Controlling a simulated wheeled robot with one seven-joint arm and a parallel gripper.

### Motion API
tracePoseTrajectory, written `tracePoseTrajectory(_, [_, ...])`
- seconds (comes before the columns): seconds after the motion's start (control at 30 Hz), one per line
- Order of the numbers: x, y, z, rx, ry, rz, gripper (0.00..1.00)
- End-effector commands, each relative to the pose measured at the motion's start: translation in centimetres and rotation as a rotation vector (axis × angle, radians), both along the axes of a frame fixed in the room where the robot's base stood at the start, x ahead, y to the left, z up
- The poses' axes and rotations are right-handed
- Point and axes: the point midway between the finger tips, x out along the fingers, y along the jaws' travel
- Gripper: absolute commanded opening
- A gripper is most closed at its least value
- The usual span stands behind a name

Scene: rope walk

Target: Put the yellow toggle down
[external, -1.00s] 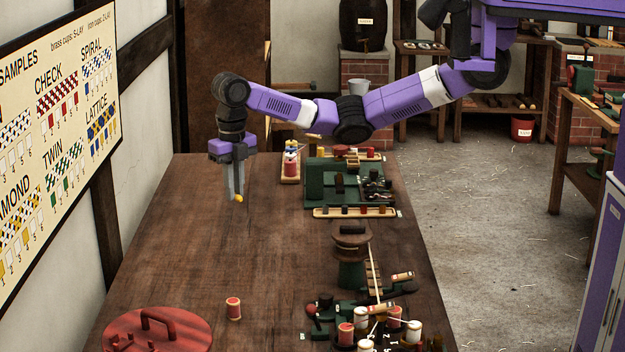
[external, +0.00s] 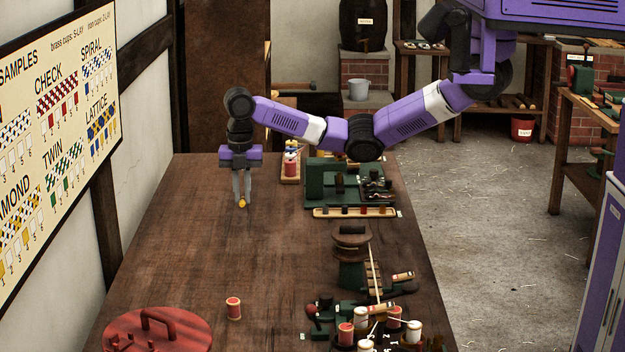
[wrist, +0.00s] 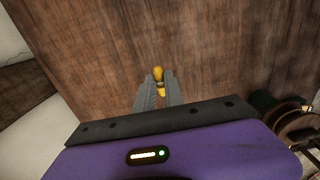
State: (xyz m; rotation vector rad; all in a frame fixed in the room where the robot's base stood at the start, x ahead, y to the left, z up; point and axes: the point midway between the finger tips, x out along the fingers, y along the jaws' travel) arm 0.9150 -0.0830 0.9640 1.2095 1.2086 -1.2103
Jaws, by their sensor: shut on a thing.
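The yellow toggle (external: 243,203) is a small yellow piece at the tips of my gripper (external: 242,201). In the wrist view the toggle (wrist: 158,77) sits between the two grey fingertips of my gripper (wrist: 157,84), partly hidden by them. The fingers are shut on it and point down over the far left part of the brown wooden table (external: 210,250). I cannot tell whether the toggle touches the wood.
A red spool (external: 233,308) and a round red lid with a handle (external: 158,333) are at the front left. A green machine (external: 335,183) and a shallow tray (external: 355,212) stand to the right of my gripper. The table's middle left is bare.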

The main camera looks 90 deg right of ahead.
Motion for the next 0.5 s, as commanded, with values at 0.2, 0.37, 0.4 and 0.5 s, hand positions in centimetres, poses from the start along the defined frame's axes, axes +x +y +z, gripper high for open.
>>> tracePoseTrajectory(0.2, [-0.1, -0.1, -5.1, -0.001, 0.005, -0.001, 0.0])
tracePoseTrajectory(0.37, [-0.1, -0.1, -7.8, -0.001, 0.002, 0.0, 0.0])
tracePoseTrajectory(0.4, [0.0, -0.1, -8.1, -0.001, 0.001, 0.0, 0.0])
tracePoseTrajectory(0.5, [0.0, -0.1, -8.7, -0.001, 0.001, 0.001, 0.0])
